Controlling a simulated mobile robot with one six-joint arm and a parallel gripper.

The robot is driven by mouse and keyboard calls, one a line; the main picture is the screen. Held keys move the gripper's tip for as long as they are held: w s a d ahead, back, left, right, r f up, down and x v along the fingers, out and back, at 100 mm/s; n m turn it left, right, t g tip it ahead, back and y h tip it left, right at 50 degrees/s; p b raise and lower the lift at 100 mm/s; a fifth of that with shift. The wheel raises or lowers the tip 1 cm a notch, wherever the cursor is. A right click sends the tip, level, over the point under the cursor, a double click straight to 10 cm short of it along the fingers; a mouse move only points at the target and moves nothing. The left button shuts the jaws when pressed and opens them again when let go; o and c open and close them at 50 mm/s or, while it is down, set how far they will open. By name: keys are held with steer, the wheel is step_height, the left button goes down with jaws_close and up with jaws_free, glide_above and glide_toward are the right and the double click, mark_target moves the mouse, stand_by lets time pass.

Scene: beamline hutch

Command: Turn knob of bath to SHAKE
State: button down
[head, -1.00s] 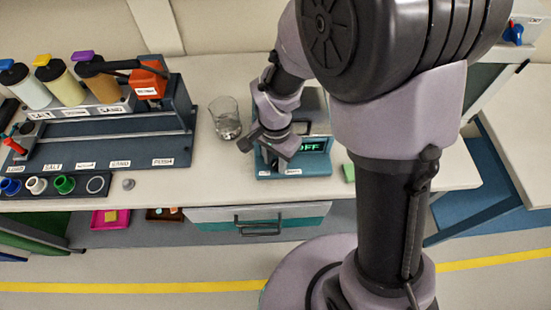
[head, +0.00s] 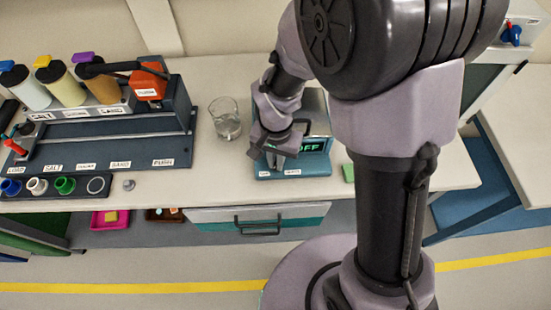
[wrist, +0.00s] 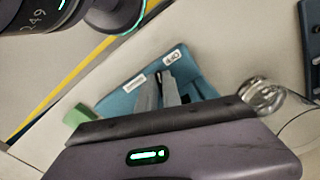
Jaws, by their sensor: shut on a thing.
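The bath (head: 318,165) is a teal box on the bench, with a dark display (head: 309,145) reading OFF in green and small white labels along its front edge. My gripper (head: 276,163) points down at the left part of the bath, left of the display. Its fingers are shut on the knob, which they hide in both views. The wrist view also shows the bath (wrist: 203,84), with the fingers (wrist: 161,76) close together against its front, near two white labels too small to read surely.
A glass beaker (head: 226,121) stands just left of the bath. A green block (head: 348,173) lies to its right. A dark rack (head: 128,126) with capped bottles fills the left of the bench. A drawer with a handle (head: 258,227) is below the front edge.

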steer(key=n, duration=0.4)
steer(key=n+p, duration=0.1)
steer(key=n, duration=0.1)
steer(key=shift+d, duration=0.25)
steer(key=n+p, duration=0.1)
steer(key=n, duration=0.5)
steer(key=shift+w+d, duration=0.15)
steer(key=shift+n, duration=0.3)
steer(key=c, duration=1.5)
jaws_free()
steer(key=shift+r+p, duration=0.1)
steer(key=shift+p, duration=0.2)
step_height(320, 180, up, 17)
steer(key=p, duration=0.6)
steer(key=shift+r, duration=0.1)
